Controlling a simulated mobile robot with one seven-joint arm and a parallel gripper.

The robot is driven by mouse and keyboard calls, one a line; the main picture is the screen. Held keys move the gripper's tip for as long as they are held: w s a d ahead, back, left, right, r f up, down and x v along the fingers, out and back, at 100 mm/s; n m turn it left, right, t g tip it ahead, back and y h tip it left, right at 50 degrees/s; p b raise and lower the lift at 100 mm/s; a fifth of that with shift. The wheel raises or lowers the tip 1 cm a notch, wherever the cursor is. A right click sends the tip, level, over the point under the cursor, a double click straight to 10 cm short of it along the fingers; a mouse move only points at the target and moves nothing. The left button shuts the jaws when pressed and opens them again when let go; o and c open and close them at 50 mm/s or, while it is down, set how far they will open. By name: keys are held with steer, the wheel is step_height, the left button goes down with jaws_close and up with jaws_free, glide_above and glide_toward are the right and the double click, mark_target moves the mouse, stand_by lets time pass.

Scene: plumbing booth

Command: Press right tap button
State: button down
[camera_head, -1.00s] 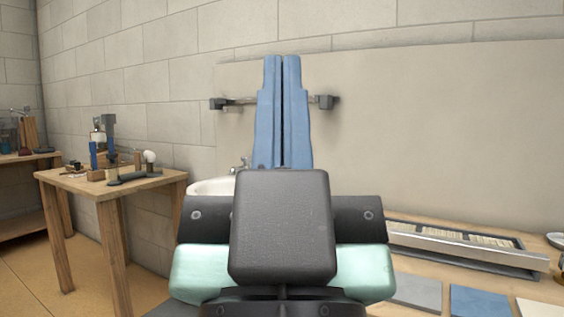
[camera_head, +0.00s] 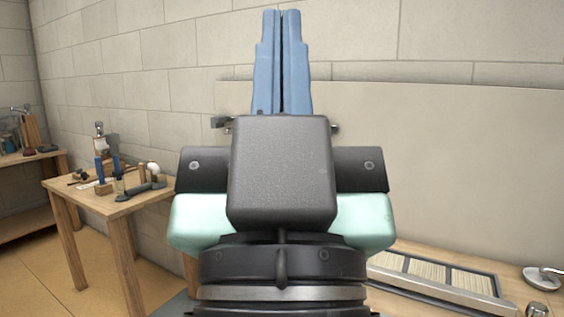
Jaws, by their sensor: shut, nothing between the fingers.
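My gripper (camera_head: 281,16) is in the middle of the view, its two blue fingers shut together and pointing up, with nothing between them. Behind it, a metal bar fitting is mounted on the wall panel. Only its dark left end (camera_head: 219,122) and a bit of its right end (camera_head: 335,129) show; my gripper covers the middle. The fingertips appear above the bar in the picture; I cannot tell the distance. No tap button can be made out. A round metal fitting with a lever (camera_head: 543,277) sits at the far right; I cannot tell if it is a tap.
A wooden table (camera_head: 128,207) with several tools stands at the left, and a shelf (camera_head: 30,158) is farther left. A metal-framed tray (camera_head: 440,277) lies on the wooden bench at the lower right. The wall panel (camera_head: 450,160) to the right of my gripper is bare.

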step_height(320, 180, up, 23)
steer(key=p, duration=2)
